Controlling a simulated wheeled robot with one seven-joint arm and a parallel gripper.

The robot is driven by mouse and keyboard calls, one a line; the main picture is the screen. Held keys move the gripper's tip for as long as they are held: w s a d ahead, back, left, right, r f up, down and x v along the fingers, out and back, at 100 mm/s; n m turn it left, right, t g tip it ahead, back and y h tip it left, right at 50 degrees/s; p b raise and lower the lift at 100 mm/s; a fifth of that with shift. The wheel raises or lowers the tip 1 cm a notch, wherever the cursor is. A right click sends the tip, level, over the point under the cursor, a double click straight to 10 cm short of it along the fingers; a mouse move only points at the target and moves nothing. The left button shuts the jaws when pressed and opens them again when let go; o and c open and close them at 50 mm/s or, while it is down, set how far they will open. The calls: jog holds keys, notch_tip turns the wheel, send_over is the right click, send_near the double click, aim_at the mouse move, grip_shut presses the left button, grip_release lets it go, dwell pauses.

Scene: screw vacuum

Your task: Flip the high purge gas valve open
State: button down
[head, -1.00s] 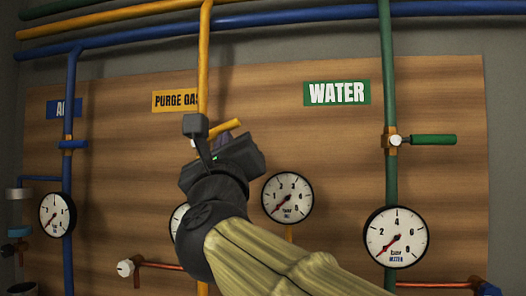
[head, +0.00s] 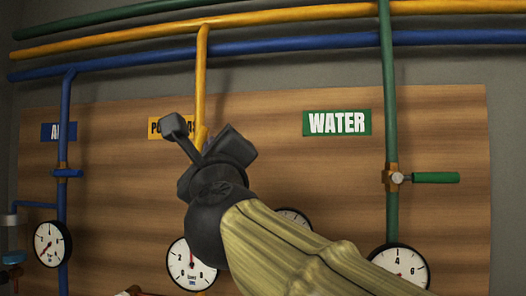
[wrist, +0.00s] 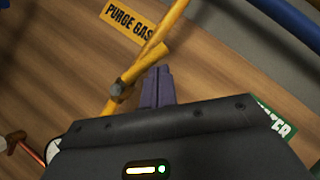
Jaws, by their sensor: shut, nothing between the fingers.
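The purge gas valve's yellow handle (wrist: 146,64) runs up along its yellow pipe (wrist: 174,22), at a small angle to it in the wrist view. Its grey hub (wrist: 117,90) shows at the lower end. In the head view, the upper part of the handle (head: 201,136) shows in front of the pipe; my gripper hides the rest. My gripper's purple-grey fingers (wrist: 157,87) are together and empty, just right of the handle. I cannot tell whether they touch it. The PURGE GAS sign (wrist: 128,20) is beside the pipe.
The purge gas gauge (head: 180,263) below has its red needle pointing up. On the right is the water pipe with its green handle (head: 436,178) sideways and a gauge (head: 400,265). The air valve (head: 67,173) is on the left.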

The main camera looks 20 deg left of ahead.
jog(key=shift+s+a+r+p, duration=0.1)
jog(key=shift+a+r+p, duration=0.25)
jog(key=shift+a+r, duration=0.3)
jog(key=shift+a+f, duration=0.1)
jog(key=shift+a, duration=0.1)
